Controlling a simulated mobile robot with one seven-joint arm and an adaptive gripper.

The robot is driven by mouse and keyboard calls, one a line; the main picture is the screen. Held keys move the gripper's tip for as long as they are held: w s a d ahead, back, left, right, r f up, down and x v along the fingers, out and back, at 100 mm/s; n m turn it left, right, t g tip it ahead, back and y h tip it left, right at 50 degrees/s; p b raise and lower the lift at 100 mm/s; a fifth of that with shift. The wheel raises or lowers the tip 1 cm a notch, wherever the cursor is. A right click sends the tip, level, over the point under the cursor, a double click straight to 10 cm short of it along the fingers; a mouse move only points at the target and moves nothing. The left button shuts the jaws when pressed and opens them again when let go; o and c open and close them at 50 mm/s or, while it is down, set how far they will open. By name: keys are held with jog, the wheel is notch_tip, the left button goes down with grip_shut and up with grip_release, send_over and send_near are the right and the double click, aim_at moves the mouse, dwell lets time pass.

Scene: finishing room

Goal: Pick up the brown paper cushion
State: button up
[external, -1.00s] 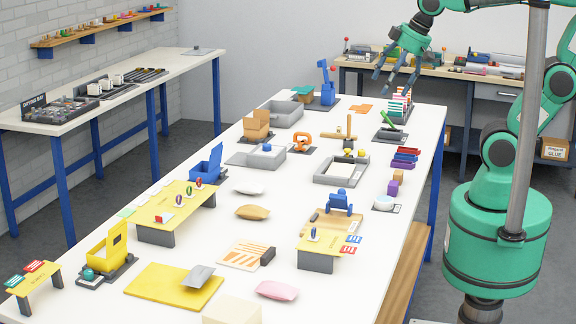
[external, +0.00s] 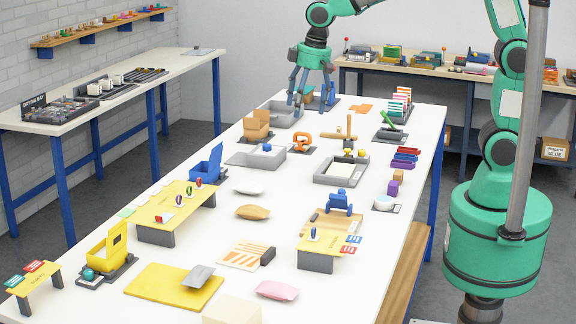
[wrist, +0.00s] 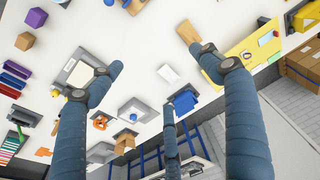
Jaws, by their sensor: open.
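The brown paper cushion (external: 252,212) lies flat on the white table, left of its middle, in the external view. A white cushion (external: 249,189) lies just behind it. My gripper (external: 298,104) hangs over the far part of the table, well beyond and above the brown cushion. Its blue-grey fingers are spread, with nothing between them. In the wrist view the brown cushion (wrist: 187,31) shows near the top, close to the tip of the right finger of my gripper (wrist: 155,58) in the picture only.
Left of the cushion stands a raised yellow platform (external: 165,211) with small upright pieces. A blue bin (external: 207,165) and grey trays (external: 341,171) stand behind. A pink cushion (external: 277,290) lies nearer the front. Bare tabletop surrounds the brown cushion.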

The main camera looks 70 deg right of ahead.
jog(key=w+a+f+g, duration=0.1)
jog(key=w+a+f, duration=0.3)
jog(key=w+f, duration=0.35)
jog(key=g, duration=0.1)
send_over(254, 206)
notch_tip(254, 206, down, 10)
jog(key=shift+a+f, duration=0.2)
jog(key=shift+f, duration=0.1)
jog(key=shift+f+b, duration=0.45)
jog(key=shift+f, duration=3.75)
jog(key=shift+f+b, duration=0.55)
jog(key=shift+f, duration=2.1)
jog(key=shift+c, duration=0.3)
